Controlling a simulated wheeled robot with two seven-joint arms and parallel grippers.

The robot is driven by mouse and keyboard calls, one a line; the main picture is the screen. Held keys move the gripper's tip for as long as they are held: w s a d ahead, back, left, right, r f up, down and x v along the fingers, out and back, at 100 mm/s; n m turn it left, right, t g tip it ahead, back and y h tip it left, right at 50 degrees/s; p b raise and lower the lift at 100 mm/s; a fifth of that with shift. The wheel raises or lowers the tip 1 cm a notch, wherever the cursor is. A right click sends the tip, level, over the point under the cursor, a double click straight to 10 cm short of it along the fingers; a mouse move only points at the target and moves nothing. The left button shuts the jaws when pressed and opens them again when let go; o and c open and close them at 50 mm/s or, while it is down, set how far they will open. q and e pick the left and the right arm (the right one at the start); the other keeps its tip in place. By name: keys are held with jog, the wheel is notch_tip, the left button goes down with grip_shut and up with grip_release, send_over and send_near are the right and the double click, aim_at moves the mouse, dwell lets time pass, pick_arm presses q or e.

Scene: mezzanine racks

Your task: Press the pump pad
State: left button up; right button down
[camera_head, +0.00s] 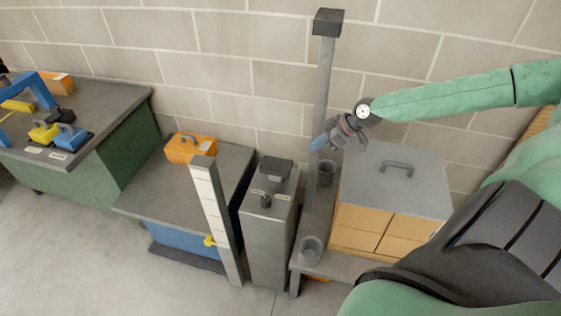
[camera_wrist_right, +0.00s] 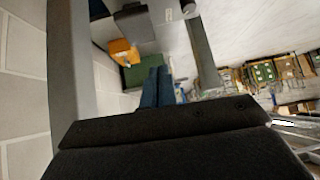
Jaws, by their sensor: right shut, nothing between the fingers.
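A dark pad (camera_head: 276,167), which looks like the pump pad, sits on top of a narrow grey metal cabinet (camera_head: 268,240) in the middle of the head view. A short black knob or spout (camera_head: 265,200) is just in front of it. My right gripper (camera_head: 318,142) is shut and empty, up and to the right of the pad and apart from it, near the tall grey post. Its blue fingertips also show together in the right wrist view (camera_wrist_right: 158,82). In that view a dark block (camera_wrist_right: 132,14), possibly the pad, is at the top. My left gripper is not in view.
The tall grey post (camera_head: 324,90) with a dark cap stands close to my right gripper. A grey-topped box (camera_head: 392,180) is to the right, grey cups (camera_head: 311,250) below. A white marked post (camera_head: 213,215) and an orange case (camera_head: 190,148) are left of the cabinet.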

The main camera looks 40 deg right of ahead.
jog(key=shift+m+t+h, duration=0.3)
jog(key=shift+m, duration=0.1)
jog(key=d+r, duration=0.2)
jog(key=r, duration=0.1)
jog(key=d+r, duration=0.1)
jog(key=shift+w+d+r, duration=0.15)
jog(key=shift+w, duration=0.25)
